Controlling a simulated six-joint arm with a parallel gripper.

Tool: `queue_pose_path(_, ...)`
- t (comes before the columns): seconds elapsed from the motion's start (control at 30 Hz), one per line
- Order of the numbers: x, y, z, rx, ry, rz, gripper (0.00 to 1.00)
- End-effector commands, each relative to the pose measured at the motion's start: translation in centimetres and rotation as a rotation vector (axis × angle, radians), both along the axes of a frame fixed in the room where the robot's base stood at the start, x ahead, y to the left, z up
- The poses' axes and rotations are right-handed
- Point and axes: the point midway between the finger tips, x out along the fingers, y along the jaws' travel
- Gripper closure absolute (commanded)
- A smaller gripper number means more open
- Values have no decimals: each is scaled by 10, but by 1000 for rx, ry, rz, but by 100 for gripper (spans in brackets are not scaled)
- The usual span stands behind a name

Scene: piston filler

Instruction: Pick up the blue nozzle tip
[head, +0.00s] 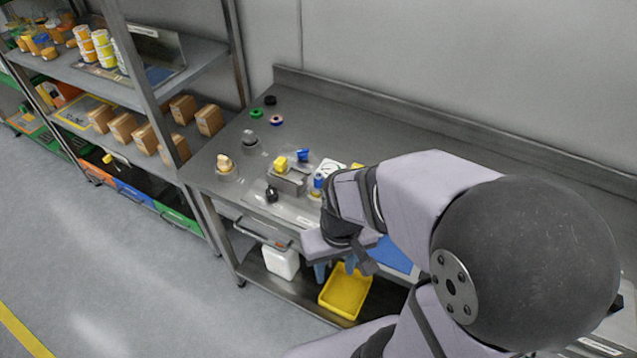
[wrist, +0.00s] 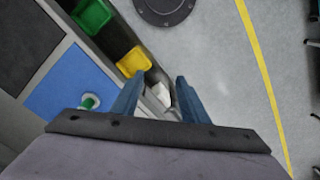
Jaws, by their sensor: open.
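Two small blue pieces stand on the steel bench in the head view. One is a blue piece (head: 303,155) behind a grey block; the other is a blue piece (head: 318,181) just left of my arm. I cannot tell which is the nozzle tip. My gripper (head: 335,267) hangs at the bench's front edge, to the right of and nearer than both pieces. In the wrist view my gripper (wrist: 160,78) has its two blue fingers apart with nothing held between them. Neither blue piece is seen in the wrist view.
A grey block (head: 288,181) with a yellow piece (head: 281,163) stands beside the blue pieces. A black fitting (head: 271,194) is nearby. A blue mat (head: 395,257) lies right of my gripper. A yellow tray (head: 345,291) sits on the lower shelf.

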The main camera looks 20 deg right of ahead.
Motion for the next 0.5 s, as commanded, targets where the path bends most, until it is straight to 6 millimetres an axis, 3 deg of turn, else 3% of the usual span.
queue_pose_path(0.17,38,23,-26,49,-139,1,59)
queue_pose_path(0.33,100,53,-51,108,-381,-28,59)
queue_pose_path(0.5,160,69,-62,119,-654,-95,59)
